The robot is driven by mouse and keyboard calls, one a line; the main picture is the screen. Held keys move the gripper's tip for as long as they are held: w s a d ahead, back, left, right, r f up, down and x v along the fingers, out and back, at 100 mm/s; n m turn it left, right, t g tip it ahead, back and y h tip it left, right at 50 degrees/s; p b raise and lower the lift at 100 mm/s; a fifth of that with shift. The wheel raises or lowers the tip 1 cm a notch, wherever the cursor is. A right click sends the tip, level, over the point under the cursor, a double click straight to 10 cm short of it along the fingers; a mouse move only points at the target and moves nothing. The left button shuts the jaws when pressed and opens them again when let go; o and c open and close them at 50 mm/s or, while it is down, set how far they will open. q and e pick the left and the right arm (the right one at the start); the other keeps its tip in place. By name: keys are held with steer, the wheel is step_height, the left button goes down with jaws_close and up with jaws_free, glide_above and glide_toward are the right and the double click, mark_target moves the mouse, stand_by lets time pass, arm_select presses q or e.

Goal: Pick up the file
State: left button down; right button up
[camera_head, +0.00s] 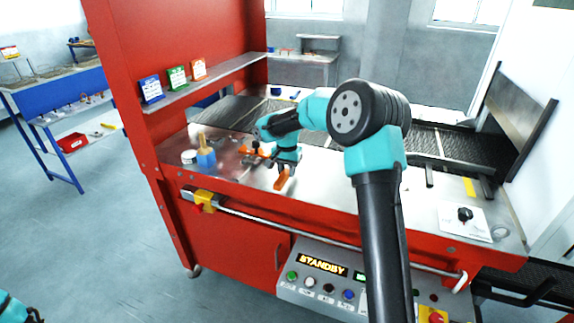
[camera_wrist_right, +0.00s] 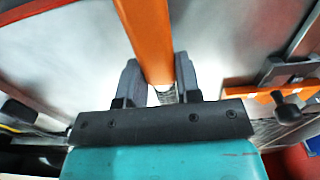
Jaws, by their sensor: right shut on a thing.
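The file (camera_head: 283,180) shows as an orange handle at the front of the metal worktop in the head view. In the right wrist view its orange handle (camera_wrist_right: 151,40) runs from the top edge down between the two dark fingers. My right gripper (camera_head: 286,166) is shut on the file; it also shows in the right wrist view (camera_wrist_right: 159,82). The arm hides part of the file in the head view. I cannot tell if the file is clear of the worktop. My left gripper is out of view; only a bit of my left arm shows at the lower left corner.
An orange tool with a dark knob (camera_wrist_right: 284,103) lies close beside the gripper. A blue pot with a brush (camera_head: 206,157) and a white round tin (camera_head: 189,157) stand to the left. A rail (camera_head: 330,230) runs along the front edge; the mesh belt (camera_head: 440,143) lies behind.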

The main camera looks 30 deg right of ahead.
steer(key=s+a, duration=0.5)
steer(key=s, duration=0.3)
steer(key=shift+s+r, duration=0.15)
steer(key=shift+r, duration=0.3)
